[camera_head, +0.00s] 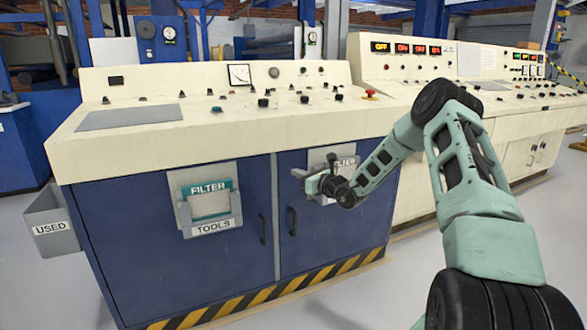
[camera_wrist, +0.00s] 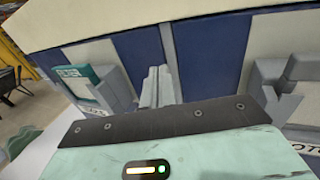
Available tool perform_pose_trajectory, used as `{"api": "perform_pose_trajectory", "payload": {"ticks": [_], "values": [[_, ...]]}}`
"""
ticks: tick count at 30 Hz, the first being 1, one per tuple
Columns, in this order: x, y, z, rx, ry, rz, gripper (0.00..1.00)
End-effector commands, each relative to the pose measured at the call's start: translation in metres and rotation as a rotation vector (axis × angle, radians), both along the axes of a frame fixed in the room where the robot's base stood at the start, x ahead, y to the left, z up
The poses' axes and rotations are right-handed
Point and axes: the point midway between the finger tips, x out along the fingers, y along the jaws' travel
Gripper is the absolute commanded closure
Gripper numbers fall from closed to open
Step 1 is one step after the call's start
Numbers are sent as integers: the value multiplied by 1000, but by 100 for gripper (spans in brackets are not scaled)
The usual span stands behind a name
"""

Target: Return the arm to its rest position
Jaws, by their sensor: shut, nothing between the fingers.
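My arm (camera_head: 465,165) reaches from the lower right toward the blue cabinet. A teal FILTER piece (camera_head: 209,201) sits in the grey TOOLS holder (camera_head: 212,226) on the left door, apart from my gripper. Whether my gripper touches the right holder cannot be told.
The cream control console (camera_head: 230,130) overhangs the cabinet doors (camera_head: 130,235), above my gripper. The floor (camera_head: 360,295) in front is clear.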

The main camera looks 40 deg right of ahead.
Motion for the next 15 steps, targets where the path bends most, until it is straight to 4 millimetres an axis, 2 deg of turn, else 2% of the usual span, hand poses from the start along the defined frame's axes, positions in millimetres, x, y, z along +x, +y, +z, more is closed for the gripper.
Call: {"api": "perform_pose_trajectory", "payload": {"ticks": [3, 6, 15], "values": [[-17, 3, 2, 1, 1, -1, 100], [-26, 6, 1, -1, 0, -1, 100], [-31, 7, 0, -1, -1, -1, 100]]}}
